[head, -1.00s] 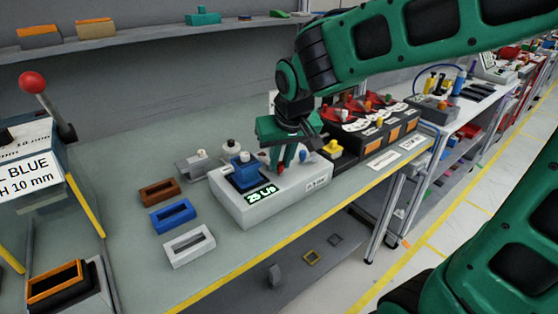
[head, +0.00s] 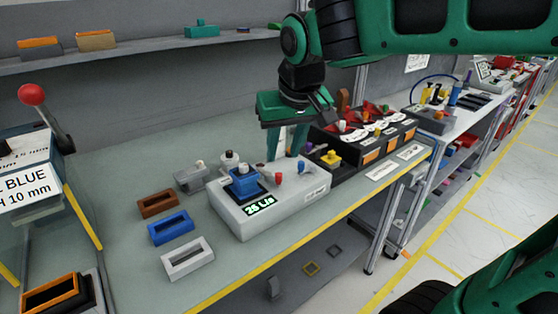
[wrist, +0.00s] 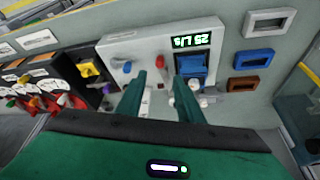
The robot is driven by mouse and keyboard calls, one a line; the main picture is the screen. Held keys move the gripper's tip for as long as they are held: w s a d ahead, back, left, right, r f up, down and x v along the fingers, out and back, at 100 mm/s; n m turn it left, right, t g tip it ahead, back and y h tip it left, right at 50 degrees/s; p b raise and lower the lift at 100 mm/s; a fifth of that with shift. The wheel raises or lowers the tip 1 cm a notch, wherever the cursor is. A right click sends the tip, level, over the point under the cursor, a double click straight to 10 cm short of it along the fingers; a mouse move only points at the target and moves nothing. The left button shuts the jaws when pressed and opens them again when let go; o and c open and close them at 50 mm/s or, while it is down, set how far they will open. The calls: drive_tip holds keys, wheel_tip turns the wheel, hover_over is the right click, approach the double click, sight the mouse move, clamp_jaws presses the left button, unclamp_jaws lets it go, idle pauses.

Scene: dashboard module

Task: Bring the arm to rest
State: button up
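My gripper (head: 284,157) hangs above the rear edge of a light grey module (head: 285,204) on the bench, fingers pointing down. In the wrist view its two green fingers (wrist: 160,78) stand apart with nothing held between them, so it is open. The module carries a blue block (head: 244,182), a red knob (head: 278,177), a grey-blue knob (head: 302,166) and a lit display (head: 262,205) that reads about 25 L/s. In the wrist view the red knob (wrist: 164,84) shows between the fingers, apart from them.
Brown (head: 158,204), blue (head: 171,227) and white (head: 187,258) slotted frames lie left of the module. A dark unit with red dials (head: 365,130) stands to its right. A red-balled lever (head: 32,95) rises at left, and a shelf (head: 140,46) runs behind.

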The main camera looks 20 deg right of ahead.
drive_tip(key=shift+v, duration=0.8)
drive_tip(key=s+d+f+m+g+h, duration=0.1)
drive_tip(key=s+d+f+m, duration=0.1)
drive_tip(key=s+d+f, duration=0.4)
drive_tip(key=s+d+f+m+g, duration=0.1)
drive_tip(key=s+d+g, duration=0.15)
drive_tip(key=d, duration=0.65)
drive_tip(key=s+d+f+m+g+y, duration=0.1)
drive_tip(key=s+d+f+m, duration=0.2)
drive_tip(key=s, duration=0.9)
wheel_tip(320, 180, down, 3)
drive_tip(key=shift+s+d+f, duration=0.25)
drive_tip(key=shift+s+d, duration=0.15)
drive_tip(key=shift+d, duration=0.8)
